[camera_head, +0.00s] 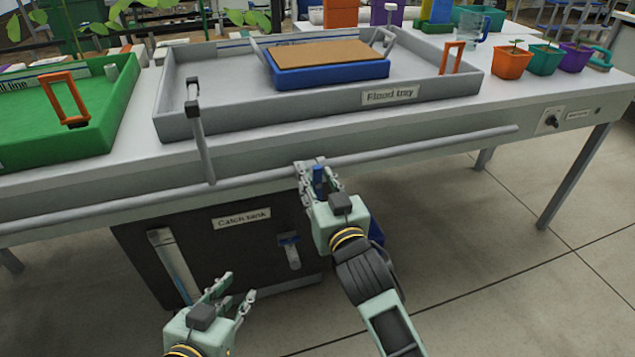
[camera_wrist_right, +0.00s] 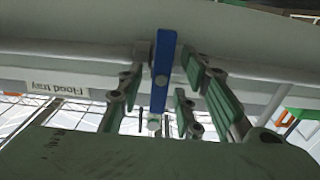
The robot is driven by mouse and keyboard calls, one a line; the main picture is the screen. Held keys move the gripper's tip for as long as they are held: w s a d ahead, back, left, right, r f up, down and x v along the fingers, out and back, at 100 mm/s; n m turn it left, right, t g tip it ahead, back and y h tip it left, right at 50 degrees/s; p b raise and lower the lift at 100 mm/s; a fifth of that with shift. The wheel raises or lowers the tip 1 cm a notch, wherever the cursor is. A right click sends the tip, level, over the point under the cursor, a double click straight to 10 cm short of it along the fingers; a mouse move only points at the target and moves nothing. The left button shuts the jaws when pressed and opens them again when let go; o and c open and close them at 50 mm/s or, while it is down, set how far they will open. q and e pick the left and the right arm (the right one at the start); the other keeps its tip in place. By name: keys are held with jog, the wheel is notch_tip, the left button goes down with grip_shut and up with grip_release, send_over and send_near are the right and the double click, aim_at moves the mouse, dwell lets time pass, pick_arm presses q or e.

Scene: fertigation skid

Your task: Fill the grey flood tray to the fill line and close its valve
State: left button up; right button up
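The grey flood tray (camera_head: 270,117) sits on the white bench, labelled "Flood tray" on its front wall. A blue stripe shows on its inner back wall; I cannot tell the water level. A blue valve lever (camera_wrist_right: 161,70) hangs at the pipe below the bench edge; its top also shows in the head view (camera_head: 319,180). My right gripper (camera_head: 318,172) is around this lever, with fingers on both sides and visible gaps between them and it. My left gripper (camera_head: 236,297) is open and empty, low in front of the dark catch tank (camera_head: 250,255).
A blue block with a brown top (camera_head: 330,73) stands in the flood tray. A green tray (camera_head: 100,135) is at the left. A pipe (camera_head: 430,148) runs along the bench front. Several pots, including an orange one (camera_head: 512,63), stand at the right. Floor at the right is clear.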

jog(key=shift+w, duration=0.1)
jog(key=shift+c, duration=0.2)
grip_shut()
